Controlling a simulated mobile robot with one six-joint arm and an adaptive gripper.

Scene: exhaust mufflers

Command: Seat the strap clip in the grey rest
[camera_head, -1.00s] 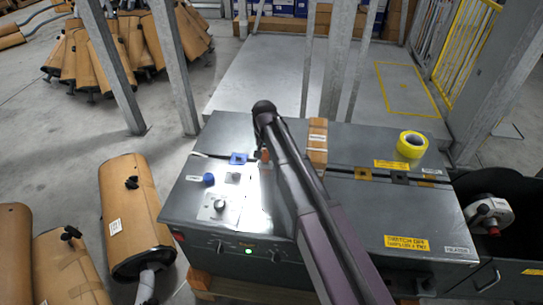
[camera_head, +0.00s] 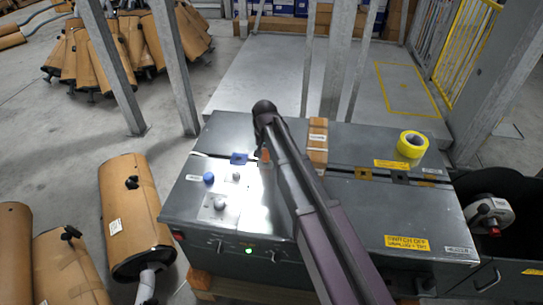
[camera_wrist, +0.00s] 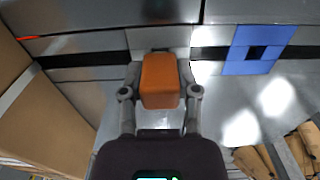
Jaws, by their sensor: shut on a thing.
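The strap clip, an orange block (camera_wrist: 160,82), is held between the two fingers of my gripper (camera_wrist: 160,92) in the wrist view. In the head view the clip (camera_head: 265,156) shows as a small orange patch beside my arm, over the bench top. A light grey plate, which looks like the grey rest (camera_wrist: 142,38), lies across the dark groove just beyond the clip. The clip covers part of it, so its slot is hidden. I cannot tell whether the clip touches it or is above it. My arm hides this rest in the head view.
A blue rest (camera_head: 239,158) lies on the groove left of the clip in the head view. A wooden block (camera_head: 317,143) stands right of my arm. A yellow rest (camera_head: 363,174), a dark rest (camera_head: 400,179) and a tape roll (camera_head: 412,144) are farther right. Knobs (camera_head: 220,203) stand in front.

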